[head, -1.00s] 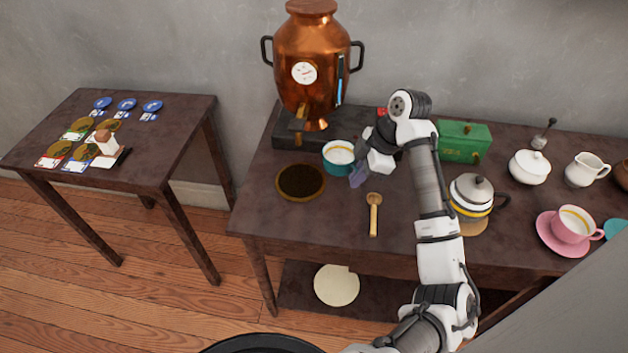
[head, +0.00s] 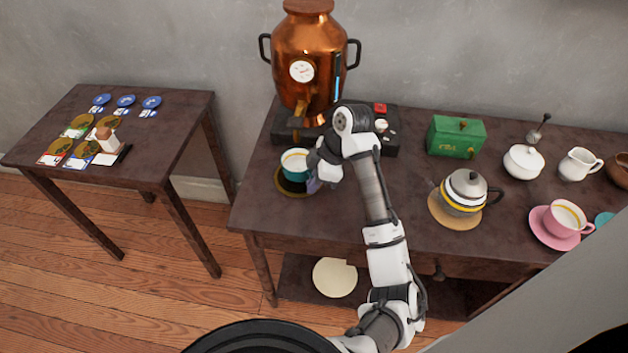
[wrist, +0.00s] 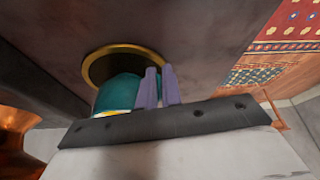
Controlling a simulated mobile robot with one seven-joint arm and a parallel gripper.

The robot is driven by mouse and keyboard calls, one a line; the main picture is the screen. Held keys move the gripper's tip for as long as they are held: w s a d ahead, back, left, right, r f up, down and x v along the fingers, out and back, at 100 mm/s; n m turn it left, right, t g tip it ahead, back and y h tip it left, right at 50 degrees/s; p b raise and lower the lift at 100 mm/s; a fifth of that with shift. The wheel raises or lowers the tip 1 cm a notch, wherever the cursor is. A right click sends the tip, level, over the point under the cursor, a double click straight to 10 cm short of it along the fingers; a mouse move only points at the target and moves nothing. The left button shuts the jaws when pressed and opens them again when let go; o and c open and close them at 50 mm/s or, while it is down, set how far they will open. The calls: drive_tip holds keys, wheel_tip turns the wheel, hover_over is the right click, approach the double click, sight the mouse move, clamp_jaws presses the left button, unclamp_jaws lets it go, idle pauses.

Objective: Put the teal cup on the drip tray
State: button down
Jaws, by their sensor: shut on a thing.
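The teal cup (head: 296,168), with a white inside and a yellow band, is upright over the drip tray (head: 284,193), a dark round disc with a brass rim. In the wrist view the cup (wrist: 119,92) overlaps part of the tray (wrist: 97,55). I cannot tell whether the cup's base touches the tray. My gripper (head: 314,182) is at the cup's right side. Its purple fingers (wrist: 160,88) are shut on the cup in the wrist view; the grip point is partly hidden.
A copper urn (head: 308,72) stands on a dark base behind the cup, its tap (head: 300,112) close by. A green box (head: 456,137), a striped teapot (head: 465,190), a white sugar bowl (head: 523,162) and a pink cup (head: 566,219) stand to the right. The table's front left is clear.

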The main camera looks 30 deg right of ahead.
drive_tip(key=shift+f, duration=0.15)
drive_tip(key=c, duration=1.6)
unclamp_jaws()
drive_tip(key=v, duration=1.2)
drive_tip(key=shift+b, duration=0.35)
